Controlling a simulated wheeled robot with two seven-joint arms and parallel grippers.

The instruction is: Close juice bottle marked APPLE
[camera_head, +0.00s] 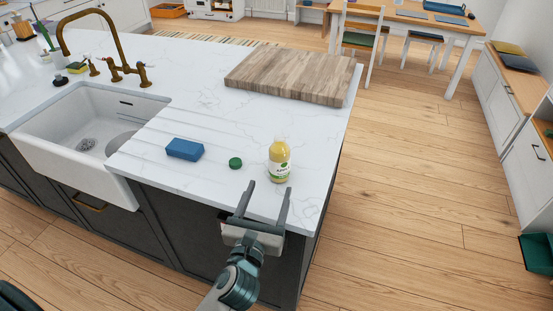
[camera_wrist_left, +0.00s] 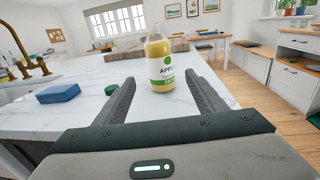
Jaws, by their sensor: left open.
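The juice bottle marked APPLE (camera_head: 279,163) stands upright on the white marble counter near its front right corner. It is pale yellow with a white and green label, which also shows in the left wrist view (camera_wrist_left: 160,68). A green cap (camera_head: 235,163) lies on the counter to the left of the bottle; in the left wrist view the cap (camera_wrist_left: 111,90) is partly hidden by a finger. My left gripper (camera_head: 265,186) is open and empty, its fingers pointing at the bottle from the counter's front edge. The bottle stands just beyond the fingertips. My right gripper is not in view.
A blue sponge (camera_head: 185,149) lies left of the cap. A wooden board (camera_head: 291,75) lies farther back. A white sink (camera_head: 73,128) with a brass faucet (camera_head: 108,55) is at the left. The counter's right edge is close to the bottle; the marble behind the bottle is clear.

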